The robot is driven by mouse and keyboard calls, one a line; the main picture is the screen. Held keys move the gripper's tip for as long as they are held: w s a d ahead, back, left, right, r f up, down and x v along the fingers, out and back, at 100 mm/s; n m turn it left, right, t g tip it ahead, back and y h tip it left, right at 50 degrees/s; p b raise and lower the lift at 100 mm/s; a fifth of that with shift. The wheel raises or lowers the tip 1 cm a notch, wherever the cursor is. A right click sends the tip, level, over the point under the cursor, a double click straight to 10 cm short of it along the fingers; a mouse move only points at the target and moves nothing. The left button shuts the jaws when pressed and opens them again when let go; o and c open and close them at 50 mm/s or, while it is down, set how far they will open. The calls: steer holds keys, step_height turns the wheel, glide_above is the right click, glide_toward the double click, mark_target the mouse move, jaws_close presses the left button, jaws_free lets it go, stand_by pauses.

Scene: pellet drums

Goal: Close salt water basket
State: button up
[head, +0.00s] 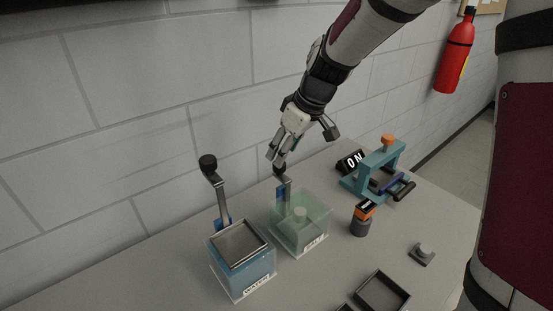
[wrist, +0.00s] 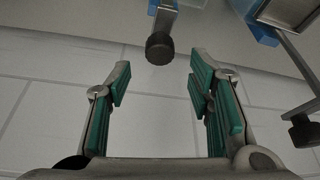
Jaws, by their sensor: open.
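The salt container (head: 312,236) is a translucent green box with a white front label and a pale round shape inside. Its metal handle (head: 287,192) stands up at the back, tipped with a black knob (head: 280,168). My gripper (head: 302,148) is above and behind this knob. In the wrist view the knob (wrist: 159,48) appears between the spread fingers, near the fingertips of my gripper (wrist: 161,68). The gripper is open and empty; I cannot tell whether a finger touches the knob. The basket is hard to make out through the green walls.
The blue water container (head: 240,278) stands to the left, its own knobbed handle (head: 208,162) upright. To the right are a teal press-like frame (head: 385,165), a dark cylinder with an orange band (head: 360,225) and a small button block (head: 422,254). A grey wall is close behind.

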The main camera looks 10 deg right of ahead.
steer(key=x, duration=0.5)
steer(key=shift+w+a+f, duration=0.1)
steer(key=shift+f, duration=0.3)
jaws_close()
step_height(320, 180, up, 10)
steer(key=p, duration=0.2)
steer(key=shift+p, duration=0.4)
steer(key=shift+w+r, duration=0.1)
steer(key=shift+w, duration=0.05)
